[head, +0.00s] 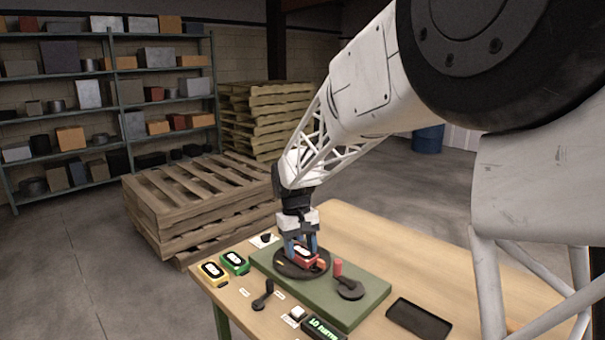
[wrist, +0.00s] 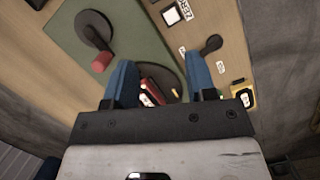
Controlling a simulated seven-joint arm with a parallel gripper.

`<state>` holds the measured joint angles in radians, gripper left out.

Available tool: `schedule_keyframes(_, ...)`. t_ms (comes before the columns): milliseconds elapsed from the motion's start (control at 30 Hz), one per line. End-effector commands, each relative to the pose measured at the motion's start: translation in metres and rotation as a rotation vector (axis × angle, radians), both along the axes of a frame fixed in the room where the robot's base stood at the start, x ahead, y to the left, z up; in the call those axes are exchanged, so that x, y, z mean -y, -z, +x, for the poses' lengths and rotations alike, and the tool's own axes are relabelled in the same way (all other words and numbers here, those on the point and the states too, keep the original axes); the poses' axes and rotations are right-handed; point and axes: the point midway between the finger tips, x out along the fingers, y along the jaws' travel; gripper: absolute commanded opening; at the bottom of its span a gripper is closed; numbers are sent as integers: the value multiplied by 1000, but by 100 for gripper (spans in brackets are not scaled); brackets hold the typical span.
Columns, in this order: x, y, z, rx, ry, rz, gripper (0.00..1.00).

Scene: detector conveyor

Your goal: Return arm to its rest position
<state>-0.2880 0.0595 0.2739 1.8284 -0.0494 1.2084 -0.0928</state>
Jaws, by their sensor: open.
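My gripper (head: 301,241) is low over the round black turntable (head: 282,269) on the green board (head: 345,315). Its two blue fingers are apart, and they also show in the wrist view (wrist: 163,85). A red block-shaped device (head: 307,257) with a white top sits on the turntable between or just below the fingers. In the wrist view the red device (wrist: 152,92) shows partly between the fingers; the rest is hidden by the gripper. I cannot tell whether the fingers touch it. My arm reaches down from the upper right in the head view.
A black crank with a red knob (head: 338,268) stands right of the turntable. A yellow device (head: 213,271), a green device (head: 235,263), a black lever (head: 263,296), a display (head: 326,330) and a black tray (head: 419,320) are on the table (head: 400,250). Pallets (head: 190,205) stand behind.

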Motion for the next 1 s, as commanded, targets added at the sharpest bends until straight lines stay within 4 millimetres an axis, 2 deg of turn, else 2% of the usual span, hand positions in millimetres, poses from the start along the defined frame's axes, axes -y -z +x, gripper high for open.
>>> schedule_keyframes(100, 22, -18, -23, 34, 30, 11, 51)
schedule_keyframes(400, 68, -50, -81, 111, 102, 33, 51)
schedule_keyframes(700, 107, -70, -145, 190, 174, 54, 51)
schedule_keyframes(1000, 141, -79, -211, 269, 248, 72, 51)
